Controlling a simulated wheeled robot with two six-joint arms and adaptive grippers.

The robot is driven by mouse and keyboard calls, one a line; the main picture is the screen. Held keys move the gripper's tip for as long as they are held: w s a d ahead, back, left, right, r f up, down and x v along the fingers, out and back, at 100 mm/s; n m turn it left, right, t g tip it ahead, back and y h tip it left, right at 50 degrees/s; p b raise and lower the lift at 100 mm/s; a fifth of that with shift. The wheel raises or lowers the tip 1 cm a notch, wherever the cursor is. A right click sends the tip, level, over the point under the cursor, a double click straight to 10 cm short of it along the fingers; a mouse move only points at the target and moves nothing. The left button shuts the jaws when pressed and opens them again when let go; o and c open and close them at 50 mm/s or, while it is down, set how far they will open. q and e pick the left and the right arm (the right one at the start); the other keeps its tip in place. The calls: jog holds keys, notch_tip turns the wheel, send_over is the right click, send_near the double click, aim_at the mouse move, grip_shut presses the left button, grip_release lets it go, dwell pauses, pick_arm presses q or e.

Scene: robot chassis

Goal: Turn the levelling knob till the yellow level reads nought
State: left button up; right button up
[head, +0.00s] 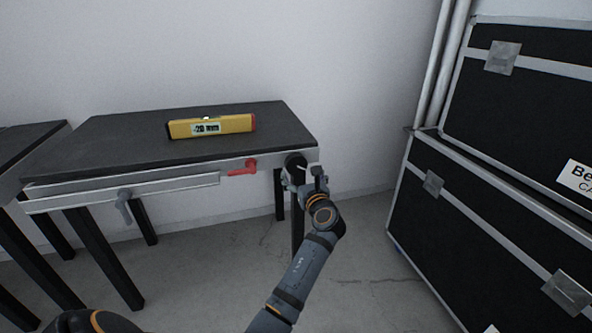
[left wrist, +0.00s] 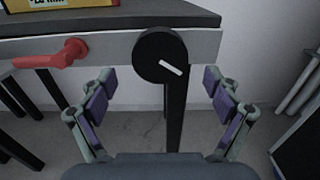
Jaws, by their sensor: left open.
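The yellow level (head: 211,126) lies on the dark table top (head: 110,143), and its display reads about -20 mm; a strip of it shows at the top left of the left wrist view (left wrist: 40,5). The levelling knob (left wrist: 160,55) is a round black disc with a white pointer line slanting down to the right, on the table's front rail. It also shows in the head view (head: 294,161), partly covered by my gripper. My left gripper (head: 303,178) is open in front of the knob; in the left wrist view its fingers (left wrist: 168,88) stand apart, left and right below the knob. My right gripper is out of view.
A red lever (head: 243,167) sits on the front rail left of the knob, and a grey lever (head: 124,205) hangs further left. A second dark table (head: 25,145) stands at the left. Large black cases (head: 480,210) stand at the right. Bare floor lies between.

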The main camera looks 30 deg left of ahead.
aim_at(297, 167)
pick_arm(q)
jog(key=b+x, duration=0.1)
jog(key=x, duration=0.3)
jog(key=shift+w+a+f, duration=0.1)
jog(key=shift+w+a, duration=0.45)
jog(key=shift+a, duration=0.1)
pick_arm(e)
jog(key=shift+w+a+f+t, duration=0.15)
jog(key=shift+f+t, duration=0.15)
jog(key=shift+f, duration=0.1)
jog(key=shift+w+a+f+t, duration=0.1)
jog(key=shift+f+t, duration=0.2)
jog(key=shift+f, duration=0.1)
pick_arm(q)
jog(key=shift+c, duration=0.2)
jog(key=c, duration=1.1)
jog(key=shift+n, duration=0.3)
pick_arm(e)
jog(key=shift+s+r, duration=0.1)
